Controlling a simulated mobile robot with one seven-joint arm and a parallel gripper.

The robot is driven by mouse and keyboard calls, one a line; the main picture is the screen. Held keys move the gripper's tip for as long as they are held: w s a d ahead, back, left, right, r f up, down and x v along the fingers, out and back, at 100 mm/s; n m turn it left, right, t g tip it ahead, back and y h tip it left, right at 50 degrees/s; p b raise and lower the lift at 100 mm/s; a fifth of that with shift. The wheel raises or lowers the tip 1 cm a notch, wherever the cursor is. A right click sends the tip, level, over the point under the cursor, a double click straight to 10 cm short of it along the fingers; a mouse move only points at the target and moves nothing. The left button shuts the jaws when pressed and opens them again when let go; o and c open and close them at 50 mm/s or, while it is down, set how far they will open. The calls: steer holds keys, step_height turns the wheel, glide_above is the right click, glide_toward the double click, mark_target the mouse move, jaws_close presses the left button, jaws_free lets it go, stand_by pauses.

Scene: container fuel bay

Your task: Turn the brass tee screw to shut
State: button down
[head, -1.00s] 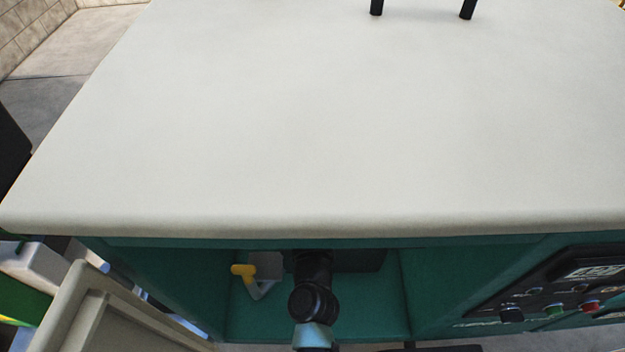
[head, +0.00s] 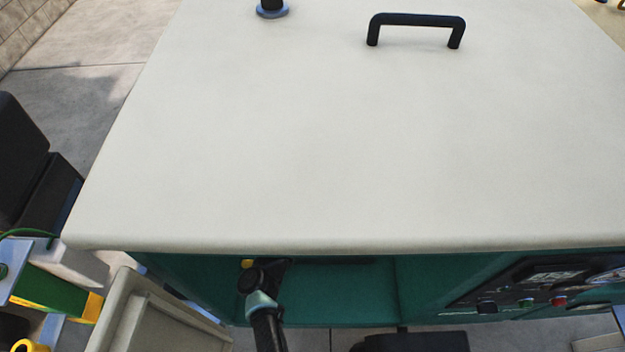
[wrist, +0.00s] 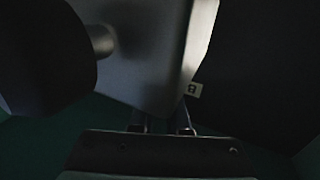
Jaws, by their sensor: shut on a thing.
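I cannot make out the brass tee screw in either view. My arm reaches into the left part of the green cabinet bay (head: 345,290), under the pale top. Its end hides most of what lies there in the head view. In the dark wrist view, my gripper (wrist: 162,125) has its fingertips up against the lower edge of a grey body (wrist: 150,60). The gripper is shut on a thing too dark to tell. A small pale tag with a dark sign (wrist: 193,89) is just above the right finger. A yellow handle end (head: 247,264) shows beside my arm's end.
The broad pale lid (head: 320,150) with a black handle (head: 415,20) overhangs the bay. An open pale door panel (head: 150,310) stands left of my arm. A control panel (head: 545,285) is at the right. A large dark round part (wrist: 40,55) is close at left.

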steer(key=shift+w+a+f+m+g+h+b, duration=0.1)
steer(key=shift+a+m+g+h+b, duration=0.1)
steer(key=shift+m+g+h+b, duration=0.3)
steer(key=shift+w+a+f+m+g+h+b, duration=0.1)
steer(key=shift+a+m+g+h+b, duration=0.1)
steer(key=shift+m+h, duration=0.35)
steer(key=m+g+h+b, duration=0.2)
steer(key=h+b, duration=0.1)
steer(key=shift+f, duration=0.25)
steer(key=m+g+h+b, duration=0.2)
steer(key=b, duration=0.1)
steer(key=shift+g, duration=0.3)
steer(key=shift+r+m+g+h+b, duration=0.2)
steer(key=shift+m+g+h+b, duration=0.15)
steer(key=shift+g+b, duration=0.4)
steer(key=shift+r, duration=0.1)
steer(key=c, duration=0.9)
jaws_free()
steer(key=shift+w, duration=0.1)
steer(key=shift+d+r+p, duration=0.1)
steer(key=shift+r+p, duration=0.15)
steer(key=shift+p, duration=0.05)
